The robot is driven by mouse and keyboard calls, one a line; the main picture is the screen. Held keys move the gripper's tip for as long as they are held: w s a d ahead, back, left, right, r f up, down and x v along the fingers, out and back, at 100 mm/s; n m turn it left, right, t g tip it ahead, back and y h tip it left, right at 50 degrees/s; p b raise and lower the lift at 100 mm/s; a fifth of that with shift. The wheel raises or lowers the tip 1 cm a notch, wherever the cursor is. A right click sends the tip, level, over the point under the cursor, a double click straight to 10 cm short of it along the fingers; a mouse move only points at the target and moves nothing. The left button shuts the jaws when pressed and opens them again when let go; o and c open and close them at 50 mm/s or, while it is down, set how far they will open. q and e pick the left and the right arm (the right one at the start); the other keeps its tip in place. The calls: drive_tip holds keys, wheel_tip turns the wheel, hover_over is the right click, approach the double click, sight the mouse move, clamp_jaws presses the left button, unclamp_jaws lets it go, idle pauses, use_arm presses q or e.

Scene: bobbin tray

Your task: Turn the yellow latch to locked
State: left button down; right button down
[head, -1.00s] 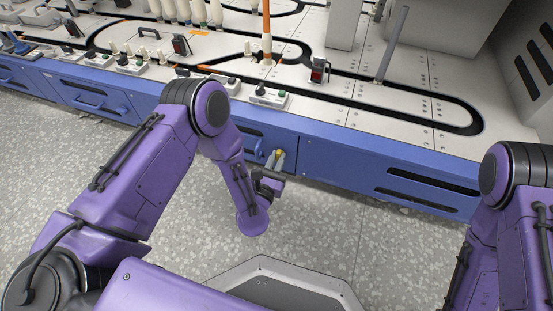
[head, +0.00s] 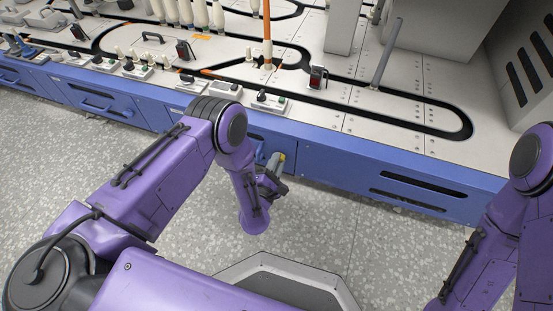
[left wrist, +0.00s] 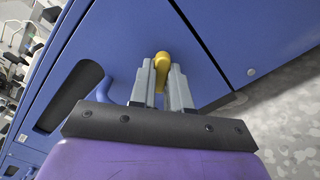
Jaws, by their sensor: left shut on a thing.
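The yellow latch (left wrist: 161,66) is on the blue cabinet front, at the top middle of the left wrist view. My left gripper (left wrist: 161,82) has its two grey fingers on either side of the latch and is shut on it. In the head view the left gripper (head: 276,162) is at the blue front below the white table, and a bit of yellow (head: 281,157) shows at its fingertips. The latch's lower part is hidden between the fingers. My right gripper is outside the views; only the right arm shows.
A blue drawer front with a dark slot and blue handle (left wrist: 103,90) is left of the latch. The white worktop (head: 350,115) above carries a black track, switch boxes (head: 270,101) and bobbins. Speckled floor lies open in front of the cabinet.

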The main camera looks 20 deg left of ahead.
use_arm(q)
drive_tip(key=shift+m+p, duration=1.55)
drive_tip(key=shift+m, duration=2.15)
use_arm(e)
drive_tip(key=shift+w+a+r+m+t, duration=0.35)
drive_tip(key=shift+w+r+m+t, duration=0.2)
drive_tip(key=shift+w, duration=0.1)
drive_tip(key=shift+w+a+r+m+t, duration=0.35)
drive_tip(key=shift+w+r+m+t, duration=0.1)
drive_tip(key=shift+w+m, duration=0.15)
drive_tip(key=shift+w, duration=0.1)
use_arm(q)
drive_tip(key=c, duration=1.1)
unclamp_jaws()
